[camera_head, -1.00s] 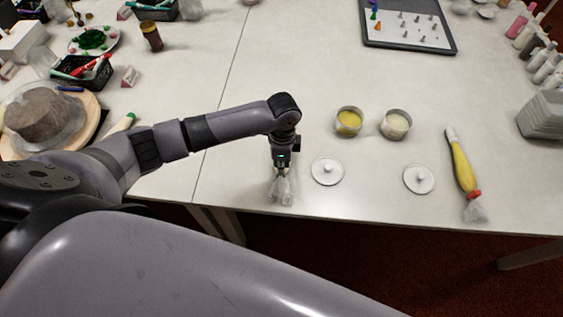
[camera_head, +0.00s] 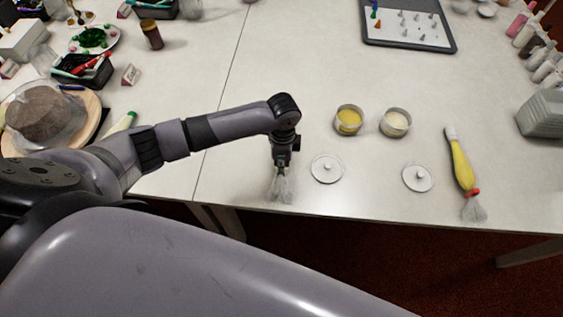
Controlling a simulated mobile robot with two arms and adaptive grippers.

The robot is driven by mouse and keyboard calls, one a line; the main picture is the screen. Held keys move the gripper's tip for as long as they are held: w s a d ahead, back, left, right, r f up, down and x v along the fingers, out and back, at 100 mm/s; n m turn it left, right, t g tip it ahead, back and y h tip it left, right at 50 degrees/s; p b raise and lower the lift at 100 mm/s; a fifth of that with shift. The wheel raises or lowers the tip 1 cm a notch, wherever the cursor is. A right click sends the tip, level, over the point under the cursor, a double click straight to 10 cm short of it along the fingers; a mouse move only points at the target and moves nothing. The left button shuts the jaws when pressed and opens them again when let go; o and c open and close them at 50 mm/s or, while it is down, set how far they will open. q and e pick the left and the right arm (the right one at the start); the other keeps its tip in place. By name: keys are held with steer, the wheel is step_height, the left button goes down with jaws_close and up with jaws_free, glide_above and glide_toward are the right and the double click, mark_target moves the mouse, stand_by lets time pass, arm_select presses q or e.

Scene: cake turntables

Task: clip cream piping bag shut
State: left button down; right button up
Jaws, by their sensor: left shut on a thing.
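My left gripper (camera_head: 282,168) points down near the table's front edge. It is shut at the gathered neck of the cream piping bag, whose clear, fanned-out loose end (camera_head: 281,190) shows just below the fingers. The rest of this bag is hidden behind my arm and gripper, and I cannot see a clip on it. A yellow-filled piping bag (camera_head: 461,165) lies to the right, with a red clip (camera_head: 473,192) around its neck and a clear fanned end toward the front edge. My right gripper is not in view.
Two open tubs, yellow (camera_head: 348,121) and cream (camera_head: 396,123), stand right of my gripper, with white lids (camera_head: 327,169) and (camera_head: 417,178) in front. A tray of nozzles (camera_head: 408,25) is at the back. A cake stand (camera_head: 85,128) is left. The centre back is clear.

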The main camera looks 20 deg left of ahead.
arm_select(q)
steer(key=shift+p, duration=0.3)
steer(key=shift+s+f+b, duration=0.1)
steer(key=shift+f+b, duration=0.35)
steer(key=shift+f, duration=0.95)
stand_by(1.3)
steer(key=c, duration=1.5)
jaws_free()
steer(key=shift+c, duration=0.2)
steer(key=shift+r, duration=0.1)
step_height(320, 180, up, 6)
steer(key=p, duration=0.7)
